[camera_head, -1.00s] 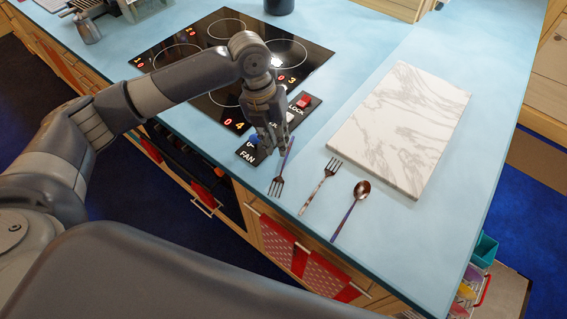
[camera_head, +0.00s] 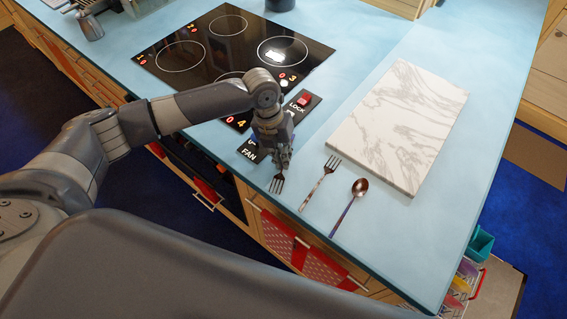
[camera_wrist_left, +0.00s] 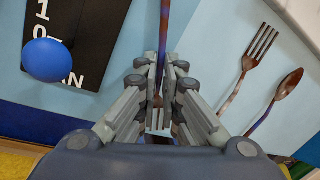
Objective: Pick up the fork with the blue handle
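The fork with the blue handle (camera_head: 277,183) lies on the light blue counter at the left of the cutlery, prongs toward the front edge. In the head view my left gripper (camera_head: 279,165) is over it and hides most of its handle. In the left wrist view the blue-purple handle (camera_wrist_left: 164,25) runs between the two fingers of my left gripper (camera_wrist_left: 162,62). The fingers are close together, one on each side of the handle. I cannot tell whether they touch it. My right gripper is not in view.
A second fork (camera_head: 318,184) and a spoon (camera_head: 348,207) lie just right. A marble board (camera_head: 400,125) is behind them. The black cooktop (camera_head: 215,60) and its control panel with a blue knob (camera_wrist_left: 47,60) are close on the left. The counter's front edge is near.

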